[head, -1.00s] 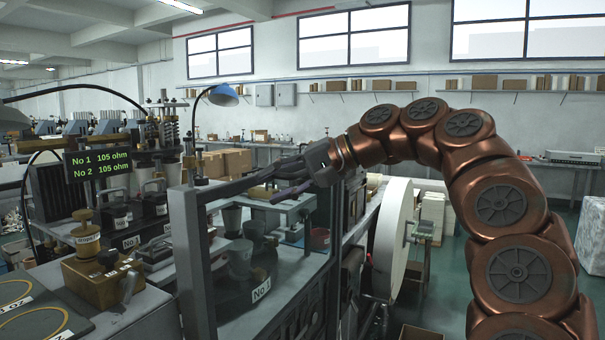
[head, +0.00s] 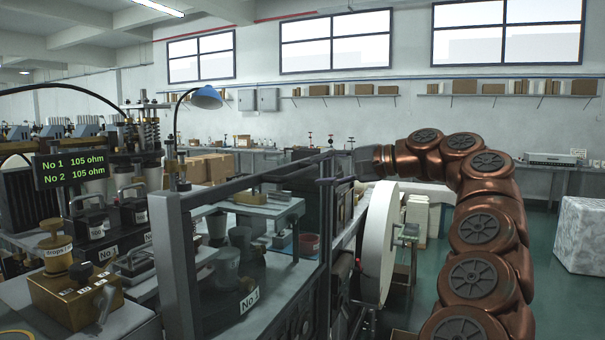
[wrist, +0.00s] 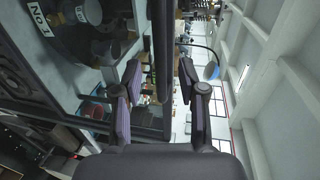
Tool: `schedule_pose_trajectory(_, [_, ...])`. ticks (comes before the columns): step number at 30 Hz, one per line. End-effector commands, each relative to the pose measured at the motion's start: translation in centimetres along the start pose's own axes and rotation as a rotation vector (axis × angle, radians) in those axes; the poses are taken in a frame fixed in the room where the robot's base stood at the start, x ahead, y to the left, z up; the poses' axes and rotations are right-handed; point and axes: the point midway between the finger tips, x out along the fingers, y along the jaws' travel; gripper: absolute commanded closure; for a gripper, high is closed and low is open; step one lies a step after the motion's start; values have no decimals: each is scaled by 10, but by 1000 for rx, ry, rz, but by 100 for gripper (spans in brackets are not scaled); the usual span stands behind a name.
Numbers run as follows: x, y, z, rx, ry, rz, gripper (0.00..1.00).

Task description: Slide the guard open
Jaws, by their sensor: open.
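The guard (head: 172,265) is a dark grey upright frame around a clear pane, standing along the front of the machine on the left in the head view. Its top bar runs back to a far post near my gripper. My gripper (head: 323,172) is at the far end of that top bar, reaching in from the right. In the wrist view my gripper (wrist: 159,72) is open, with one finger on each side of the dark guard bar (wrist: 163,40). I see gaps between the bar and both fingers. Contact at the tips cannot be told.
Behind the guard are grey cups (head: 229,268) and a "No 1" block (head: 240,302). A brass box (head: 75,295) and a resistance display (head: 70,168) stand left. A large white wheel (head: 377,245) is right of the guard.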

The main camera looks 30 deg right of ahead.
Motion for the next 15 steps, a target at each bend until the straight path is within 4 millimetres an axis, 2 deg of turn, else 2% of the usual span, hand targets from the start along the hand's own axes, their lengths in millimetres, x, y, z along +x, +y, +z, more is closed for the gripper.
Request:
schedule_pose_trajectory(9, [43,-1,-1,1,3,-1,59])
schedule_pose_trajectory(15, [54,0,-2,1,6,-1,59])
